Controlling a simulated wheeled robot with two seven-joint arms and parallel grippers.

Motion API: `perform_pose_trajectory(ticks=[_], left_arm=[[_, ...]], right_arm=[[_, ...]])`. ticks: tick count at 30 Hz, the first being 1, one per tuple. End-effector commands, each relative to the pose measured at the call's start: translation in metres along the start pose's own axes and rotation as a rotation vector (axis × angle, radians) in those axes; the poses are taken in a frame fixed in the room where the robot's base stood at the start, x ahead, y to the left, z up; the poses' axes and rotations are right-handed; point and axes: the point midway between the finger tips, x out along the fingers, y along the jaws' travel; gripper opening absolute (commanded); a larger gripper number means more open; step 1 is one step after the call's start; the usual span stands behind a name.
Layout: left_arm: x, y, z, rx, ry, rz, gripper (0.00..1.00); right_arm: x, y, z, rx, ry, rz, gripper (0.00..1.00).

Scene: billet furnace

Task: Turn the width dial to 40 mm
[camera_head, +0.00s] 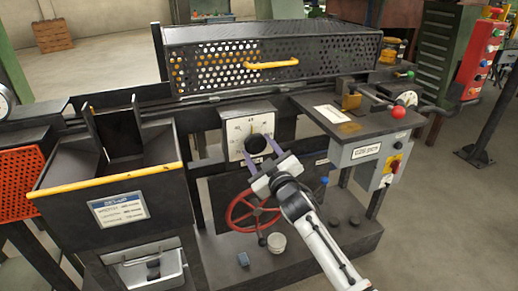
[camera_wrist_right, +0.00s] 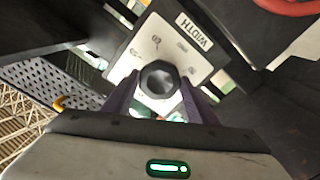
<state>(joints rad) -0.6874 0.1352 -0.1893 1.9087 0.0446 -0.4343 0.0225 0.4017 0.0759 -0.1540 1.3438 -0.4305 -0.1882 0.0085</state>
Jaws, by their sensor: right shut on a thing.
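The width dial is a dark round knob (camera_head: 256,144) on a white plate (camera_head: 240,127) with scale marks, on the machine's front. The wrist view shows the knob (camera_wrist_right: 160,79) with flat facets and the WIDTH label (camera_wrist_right: 193,31) beside it. My right gripper (camera_head: 262,152) has its two purple fingers on either side of the knob and is shut on it; the wrist view shows the fingers (camera_wrist_right: 156,97) flanking it. The numbers are too small to read with certainty, so the setting cannot be told. My left gripper is not in view.
A red handwheel (camera_head: 253,211) sits just below the dial. A black bin (camera_head: 100,180) with a yellow edge stands at left. A grey control box (camera_head: 362,150) and a red-knobbed lever (camera_head: 398,112) are at right. A perforated guard (camera_head: 300,80) lies above.

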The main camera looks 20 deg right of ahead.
Motion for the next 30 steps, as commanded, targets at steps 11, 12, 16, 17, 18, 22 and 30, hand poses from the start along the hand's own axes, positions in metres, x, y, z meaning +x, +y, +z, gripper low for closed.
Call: perform_pose_trajectory(ticks=[11,12,16,17,18,22,30], left_arm=[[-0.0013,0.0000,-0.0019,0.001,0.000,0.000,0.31],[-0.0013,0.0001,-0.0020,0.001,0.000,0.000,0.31],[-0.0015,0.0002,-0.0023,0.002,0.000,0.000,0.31],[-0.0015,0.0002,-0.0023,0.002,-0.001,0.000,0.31],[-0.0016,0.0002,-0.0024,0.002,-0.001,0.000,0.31],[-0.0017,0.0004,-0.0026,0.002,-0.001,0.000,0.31],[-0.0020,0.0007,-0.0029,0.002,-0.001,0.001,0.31]], right_arm=[[0.0000,0.0008,0.0003,-0.358,-0.001,-0.001,0.29],[0.0000,0.0008,0.0002,-0.395,0.000,-0.001,0.29],[0.0000,0.0012,0.0000,-0.508,0.000,-0.001,0.29],[0.0000,0.0013,0.0000,-0.532,0.000,-0.001,0.29],[0.0000,0.0014,0.0000,-0.561,0.000,-0.001,0.29],[0.0000,0.0011,-0.0002,-0.648,0.000,-0.001,0.29],[-0.0001,0.0017,0.0002,-0.765,-0.001,-0.001,0.29]])
